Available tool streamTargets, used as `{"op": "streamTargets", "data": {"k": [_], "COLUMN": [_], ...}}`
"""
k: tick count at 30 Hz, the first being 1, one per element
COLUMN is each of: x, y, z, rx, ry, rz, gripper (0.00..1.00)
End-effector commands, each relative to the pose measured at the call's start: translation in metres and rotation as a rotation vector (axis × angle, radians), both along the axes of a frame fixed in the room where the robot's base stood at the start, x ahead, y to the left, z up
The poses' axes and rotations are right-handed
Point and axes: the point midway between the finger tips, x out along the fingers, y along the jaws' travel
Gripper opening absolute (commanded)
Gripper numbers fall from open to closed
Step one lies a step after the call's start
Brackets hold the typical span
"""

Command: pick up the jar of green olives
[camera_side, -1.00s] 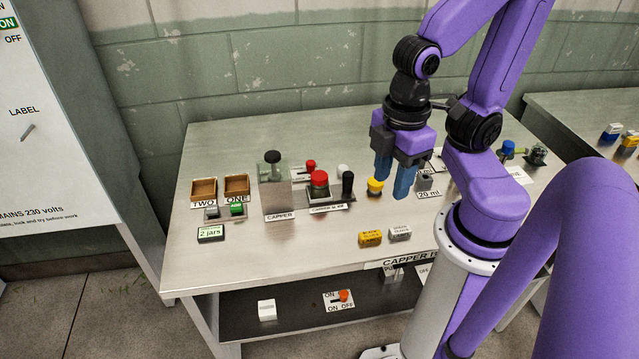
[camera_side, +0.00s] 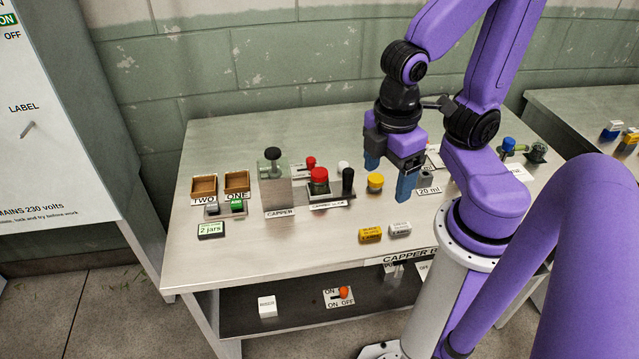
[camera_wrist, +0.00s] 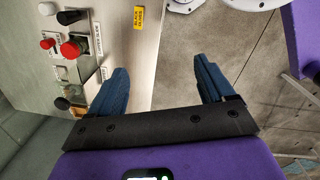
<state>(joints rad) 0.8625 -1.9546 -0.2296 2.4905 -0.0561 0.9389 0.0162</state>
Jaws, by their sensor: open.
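I cannot make out a jar that is clearly marked as green olives in either view. A yellow block (camera_side: 370,235) and a grey-white block (camera_side: 400,229) with small lettering lie near the front of the bench. The yellow one shows at the top of the wrist view (camera_wrist: 139,18), marked black olives; the grey one's lettering is too small to read. My gripper (camera_side: 388,181) is open and empty above the bench, behind these blocks. Its two blue fingers stand apart in the wrist view (camera_wrist: 163,78). A yellow-topped round thing (camera_side: 375,181) is close by the left finger.
The capper (camera_side: 274,185), a red button (camera_side: 319,175) and a black-knobbed lever (camera_side: 348,180) stand left of my gripper. Two wooden trays (camera_side: 204,186) (camera_side: 237,182) and a display reading 2 jars (camera_side: 211,230) are farther left. The bench's front left (camera_side: 270,255) is clear.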

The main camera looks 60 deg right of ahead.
Motion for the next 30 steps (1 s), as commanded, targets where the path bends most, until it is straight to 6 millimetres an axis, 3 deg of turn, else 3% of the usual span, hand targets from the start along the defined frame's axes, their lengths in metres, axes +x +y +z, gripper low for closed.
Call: {"op": "streamTargets", "data": {"k": [6, 15, 30], "x": [0.034, 0.085, 0.161], "y": [-0.021, -0.049, -0.065], "z": [-0.029, -0.055, -0.099], "rx": [-0.33, -0.773, -1.383], "ry": [0.004, -0.001, -0.02], "rz": [0.055, 0.183, 0.552], "gripper": [0.82, 0.82, 0.82]}}
